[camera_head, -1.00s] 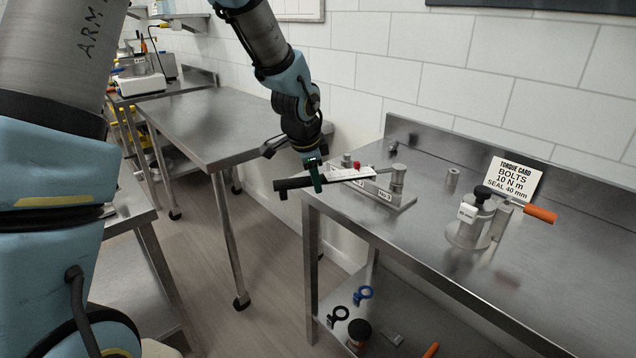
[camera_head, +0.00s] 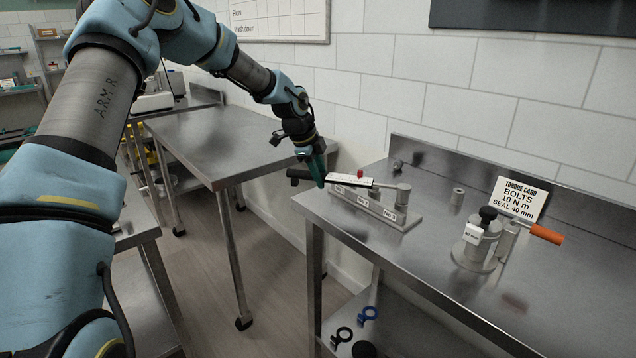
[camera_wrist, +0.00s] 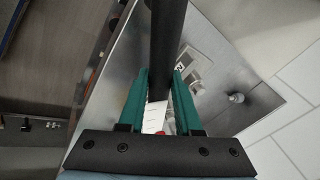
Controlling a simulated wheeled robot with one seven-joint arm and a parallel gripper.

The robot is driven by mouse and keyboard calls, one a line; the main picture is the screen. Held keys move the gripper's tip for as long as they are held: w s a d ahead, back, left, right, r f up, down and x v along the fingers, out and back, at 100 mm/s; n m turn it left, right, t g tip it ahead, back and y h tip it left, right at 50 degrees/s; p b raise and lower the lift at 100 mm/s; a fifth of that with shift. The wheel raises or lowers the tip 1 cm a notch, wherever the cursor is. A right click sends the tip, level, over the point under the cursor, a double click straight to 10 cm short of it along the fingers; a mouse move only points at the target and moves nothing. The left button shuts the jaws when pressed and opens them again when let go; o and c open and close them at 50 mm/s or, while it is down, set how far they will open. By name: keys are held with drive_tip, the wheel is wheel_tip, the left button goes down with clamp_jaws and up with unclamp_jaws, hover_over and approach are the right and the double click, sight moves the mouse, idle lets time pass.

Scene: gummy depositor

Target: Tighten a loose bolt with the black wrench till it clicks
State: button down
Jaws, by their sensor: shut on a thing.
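The black wrench (camera_head: 345,181) lies level over a grey block (camera_head: 398,222) with plates marked No 1, No 2 and No 3. Its right end reaches the post-like bolt (camera_head: 403,192) at No 3; the exact fit is too small to see. A white scale strip and a red spot show along the wrench. My gripper (camera_head: 318,172), with teal fingers, is shut on the wrench's black handle, near its left end, beyond the table's left edge. In the wrist view the handle (camera_wrist: 166,45) runs up between the fingers (camera_wrist: 161,82).
The block stands at the left end of a steel table (camera_head: 440,258). A torque card (camera_head: 518,200) reading "BOLTS 10 N m" and a device with an orange handle (camera_head: 546,234) stand right of it. Blue (camera_head: 368,313) and black (camera_head: 342,336) ring-ended tools lie on the lower shelf.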

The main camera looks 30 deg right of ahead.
drive_tip(key=shift+w+d, duration=0.15)
drive_tip(key=shift+d, duration=0.2)
drive_tip(key=shift+a+r+p, duration=0.1)
drive_tip(key=shift+r+p, duration=0.8)
drive_tip(key=shift+r, duration=0.4)
